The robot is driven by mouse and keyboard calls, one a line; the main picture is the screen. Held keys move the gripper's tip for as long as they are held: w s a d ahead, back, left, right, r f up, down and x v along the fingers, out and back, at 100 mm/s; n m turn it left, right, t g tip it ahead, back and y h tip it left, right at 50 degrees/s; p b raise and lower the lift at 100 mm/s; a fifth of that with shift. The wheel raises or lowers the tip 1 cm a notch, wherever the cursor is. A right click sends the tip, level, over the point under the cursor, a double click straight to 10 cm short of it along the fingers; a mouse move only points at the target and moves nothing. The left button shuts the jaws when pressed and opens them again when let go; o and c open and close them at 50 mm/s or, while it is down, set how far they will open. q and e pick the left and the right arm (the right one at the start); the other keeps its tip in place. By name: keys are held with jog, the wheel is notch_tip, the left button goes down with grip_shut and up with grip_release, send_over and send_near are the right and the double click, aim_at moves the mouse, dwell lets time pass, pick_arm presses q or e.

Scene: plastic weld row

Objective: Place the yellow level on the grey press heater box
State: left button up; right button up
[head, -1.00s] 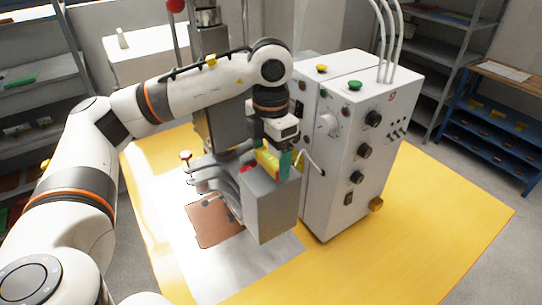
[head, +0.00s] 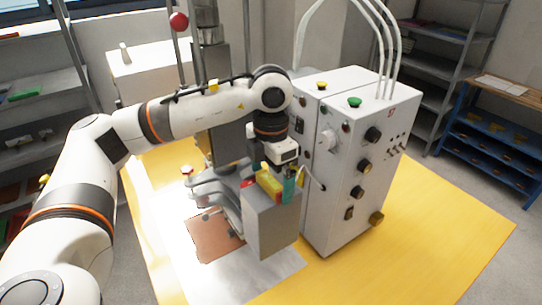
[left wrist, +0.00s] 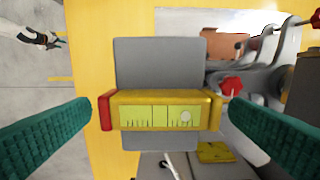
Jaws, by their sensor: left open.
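The yellow level (head: 267,182) with red ends lies on top of the grey press heater box (head: 272,228). What seems to be my right gripper (left wrist: 45,41) shows small at the upper left there.
The white control cabinet (head: 350,165) with knobs stands close to the right of the box. The press arm with a red knob (left wrist: 232,86) is close to one finger. A copper-coloured plate (head: 213,238) lies below. The yellow table (head: 430,205) is clear at right.

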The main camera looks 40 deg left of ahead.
aim_at(271, 181)
pick_arm(q)
notch_tip(271, 181, up, 5)
jog(key=shift+b, duration=0.85)
notch_tip(271, 181, up, 7)
jog(key=p, duration=0.1)
jog(key=shift+f, duration=0.1)
